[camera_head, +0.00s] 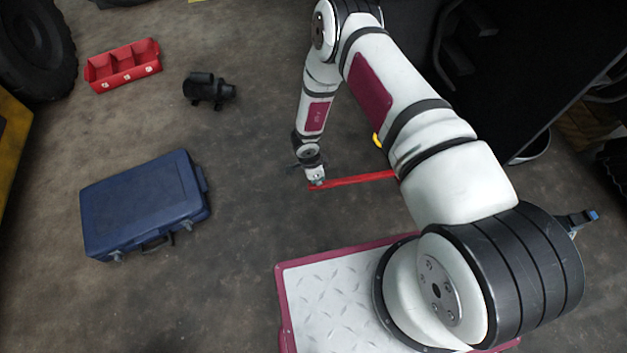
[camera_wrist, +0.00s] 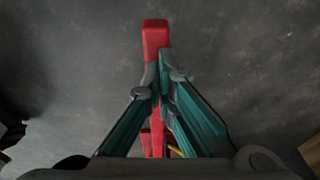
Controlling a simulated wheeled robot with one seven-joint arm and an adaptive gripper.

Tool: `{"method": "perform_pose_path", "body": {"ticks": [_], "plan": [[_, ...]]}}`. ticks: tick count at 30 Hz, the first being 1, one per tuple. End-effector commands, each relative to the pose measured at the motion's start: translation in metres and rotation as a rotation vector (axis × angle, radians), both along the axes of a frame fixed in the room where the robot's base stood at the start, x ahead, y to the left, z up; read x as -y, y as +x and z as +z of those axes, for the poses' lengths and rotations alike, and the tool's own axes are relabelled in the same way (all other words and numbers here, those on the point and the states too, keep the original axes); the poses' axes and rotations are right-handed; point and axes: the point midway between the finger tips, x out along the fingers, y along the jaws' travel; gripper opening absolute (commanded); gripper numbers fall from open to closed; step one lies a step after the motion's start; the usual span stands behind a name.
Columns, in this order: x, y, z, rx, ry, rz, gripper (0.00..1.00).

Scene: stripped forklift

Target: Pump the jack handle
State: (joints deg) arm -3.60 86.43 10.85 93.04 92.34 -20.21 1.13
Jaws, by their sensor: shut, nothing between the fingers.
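The red jack handle (camera_head: 355,180) shows in the head view as a long thin bar low over the floor. Its right part is hidden behind my arm. My gripper (camera_head: 316,182) is at the handle's left end, pointing down. In the wrist view the handle's red tip (camera_wrist: 156,38) sticks out past my gripper's fingertips (camera_wrist: 164,78). The green-and-grey fingers are closed together over the handle, with red showing beside and below them. I cannot tell whether they touch it. The jack body is mostly hidden; a small yellow part (camera_head: 377,140) shows beside my arm.
A blue case (camera_head: 140,205) lies on the floor at left. A red divided bin (camera_head: 123,66) and a black motor-like part (camera_head: 208,90) are farther back. A big tyre (camera_head: 35,45) stands at upper left. Dark forklift parts fill the upper right. The floor left of the handle is clear.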

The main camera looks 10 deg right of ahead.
Motion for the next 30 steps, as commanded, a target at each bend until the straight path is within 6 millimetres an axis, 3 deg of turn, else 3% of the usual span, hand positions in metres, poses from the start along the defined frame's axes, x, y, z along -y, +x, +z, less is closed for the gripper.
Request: {"method": "perform_pose_path", "body": {"ticks": [3, 12, 18, 30], "plan": [[-0.019, 0.002, 0.027, 0.004, 0.002, 0.003, 0.00], [-0.050, 0.001, 0.070, 0.004, 0.000, 0.000, 0.00], [-0.058, 0.002, 0.080, 0.004, -0.002, 0.000, 0.00], [-0.059, 0.002, 0.081, 0.004, -0.002, 0.000, 0.00]]}}
